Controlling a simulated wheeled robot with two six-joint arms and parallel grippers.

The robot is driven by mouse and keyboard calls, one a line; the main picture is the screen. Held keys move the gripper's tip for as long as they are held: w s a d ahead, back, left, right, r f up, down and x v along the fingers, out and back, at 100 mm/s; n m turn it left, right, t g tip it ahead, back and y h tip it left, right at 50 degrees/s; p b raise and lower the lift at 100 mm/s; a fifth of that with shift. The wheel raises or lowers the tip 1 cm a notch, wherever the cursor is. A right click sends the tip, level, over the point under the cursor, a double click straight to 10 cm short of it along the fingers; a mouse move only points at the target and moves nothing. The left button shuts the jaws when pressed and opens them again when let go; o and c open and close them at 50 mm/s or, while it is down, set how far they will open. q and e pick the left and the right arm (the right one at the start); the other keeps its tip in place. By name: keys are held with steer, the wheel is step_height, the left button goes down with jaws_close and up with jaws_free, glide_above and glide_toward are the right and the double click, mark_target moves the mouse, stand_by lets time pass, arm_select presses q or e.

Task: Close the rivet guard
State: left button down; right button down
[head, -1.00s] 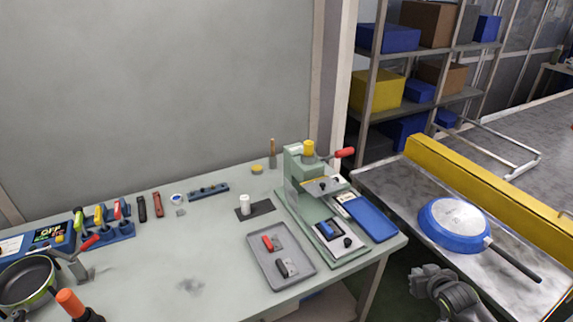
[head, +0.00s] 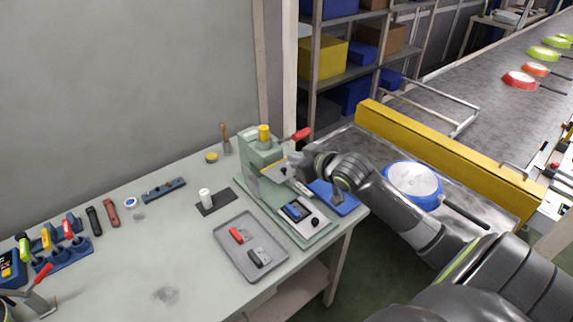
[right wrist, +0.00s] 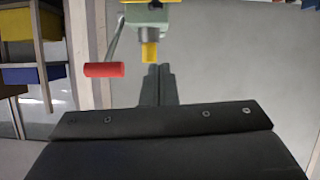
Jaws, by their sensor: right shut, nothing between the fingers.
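The green rivet press (head: 256,150) stands at the right end of the workbench, with a yellow cap on top and a red-handled lever. Its guard looks to be the small yellow-edged plate (head: 273,168) at the press front, below the head; how far it is swung is hard to tell. My right gripper (head: 291,171) is at the press front, beside this plate; whether it touches is unclear. In the right wrist view its fingers (right wrist: 158,85) are together and empty, with the press's yellow cap (right wrist: 149,52) and red handle (right wrist: 104,69) beyond. My left gripper is not in view.
A grey tray (head: 222,236) with red and black pieces lies left of the press. A blue tray (head: 343,207) sits right of it, partly behind my arm. A blue pan (head: 413,182) lies on the metal table by a yellow rail (head: 450,157).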

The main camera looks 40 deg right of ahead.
glide_above(288, 177)
steer(key=shift+w+a+f+p, duration=0.15)
steer(key=shift+w+f+p, duration=0.1)
steer(key=shift+f, duration=0.25)
steer(key=shift+w+a+f+p, duration=0.1)
steer(key=shift+a+f+p, duration=0.1)
steer(key=shift+f, duration=0.25)
steer(key=f, duration=0.1)
steer(key=f+p, duration=0.1)
steer(key=shift+s+d+f, duration=0.2)
steer(key=shift+s+f, duration=0.05)
steer(key=shift+f, duration=0.1)
steer(key=shift+s+d+f, duration=0.1)
steer(key=shift+s+f, duration=0.05)
steer(key=shift+f, duration=0.55)
steer(key=shift+f, duration=0.1)
